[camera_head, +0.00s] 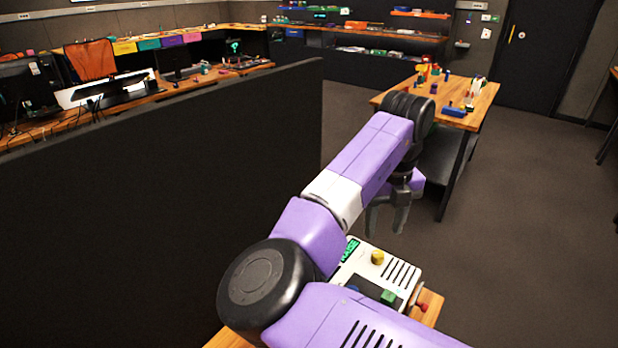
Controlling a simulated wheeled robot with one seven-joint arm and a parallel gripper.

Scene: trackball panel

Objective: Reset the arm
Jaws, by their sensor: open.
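My gripper (386,218) hangs from the end of my purple and white arm, fingers pointing down. It is open, with nothing seen between its fingers. It is above and behind a white panel (408,271), apart from it as far as I can tell. The panel has a yellow knob (377,257), a green button (388,296), black slots, a green label (351,248) and a red part (421,306) at its right side. A blue part (354,289) shows beside my arm. My arm hides the panel's left and near parts.
The panel rests on a small wooden table (432,303). A tall dark partition (160,190) stands close on the left. A wooden table (472,105) with several coloured objects is behind. Desks with monitors line the back left. The grey floor (540,200) on the right is clear.

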